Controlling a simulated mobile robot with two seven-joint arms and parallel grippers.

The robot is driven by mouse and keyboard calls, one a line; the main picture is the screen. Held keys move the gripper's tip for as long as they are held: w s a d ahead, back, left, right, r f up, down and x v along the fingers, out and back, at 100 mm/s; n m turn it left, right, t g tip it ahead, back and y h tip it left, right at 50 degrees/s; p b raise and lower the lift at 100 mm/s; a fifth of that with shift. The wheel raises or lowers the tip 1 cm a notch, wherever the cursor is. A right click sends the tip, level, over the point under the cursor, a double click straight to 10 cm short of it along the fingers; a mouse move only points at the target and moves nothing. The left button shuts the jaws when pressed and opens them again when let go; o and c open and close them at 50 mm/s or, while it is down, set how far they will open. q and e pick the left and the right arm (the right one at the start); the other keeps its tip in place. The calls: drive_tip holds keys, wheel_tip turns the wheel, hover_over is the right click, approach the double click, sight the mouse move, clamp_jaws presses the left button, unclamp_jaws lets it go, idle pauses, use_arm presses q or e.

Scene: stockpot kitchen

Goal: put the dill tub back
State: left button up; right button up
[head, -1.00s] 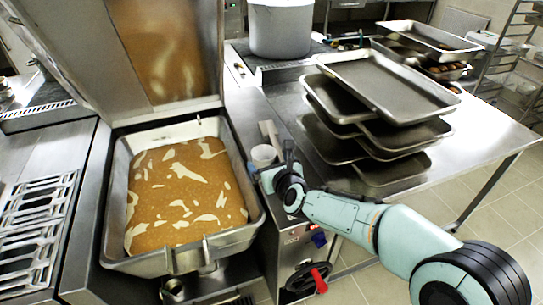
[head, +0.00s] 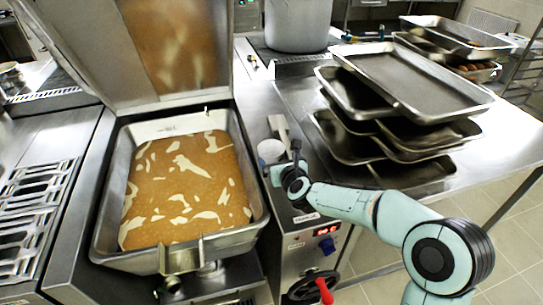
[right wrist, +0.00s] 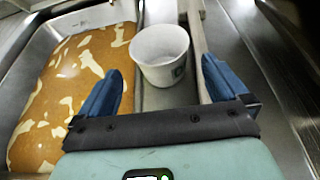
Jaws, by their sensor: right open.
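A small white tub (head: 270,150), which I take for the dill tub, stands upright on the steel ledge between the big pan and the tray table. In the right wrist view the tub (right wrist: 160,55) shows a pale inside and a dark mark on its side. My right gripper (head: 285,168) is at the near right side of the tub. Its two blue fingers (right wrist: 163,66) are apart, with the tub ahead of and between their tips; whether they touch it I cannot tell. My left gripper is in neither view.
A tilting pan (head: 104,225) of brown liquid with pale streaks lies left, its lid raised. A pale flat utensil (head: 281,128) lies close beside the tub. Stacked steel trays (head: 410,85) fill much of the table at right. A large pot (head: 297,25) stands behind.

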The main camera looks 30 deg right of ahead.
sight(273, 152)
drive_tip(key=shift+w+d+f, duration=0.1)
drive_tip(key=shift+w+f, duration=0.15)
drive_tip(key=shift+w, duration=0.25)
drive_tip(key=shift+w+d+p, duration=0.1)
drive_tip(key=shift+w+p, duration=0.35)
drive_tip(key=shift+w, duration=0.1)
drive_tip(key=p+x, duration=0.1)
drive_tip(key=x, duration=0.3)
drive_tip(key=shift+w, duration=0.15)
drive_tip(key=shift+r, duration=0.1)
drive_tip(key=c, duration=0.7)
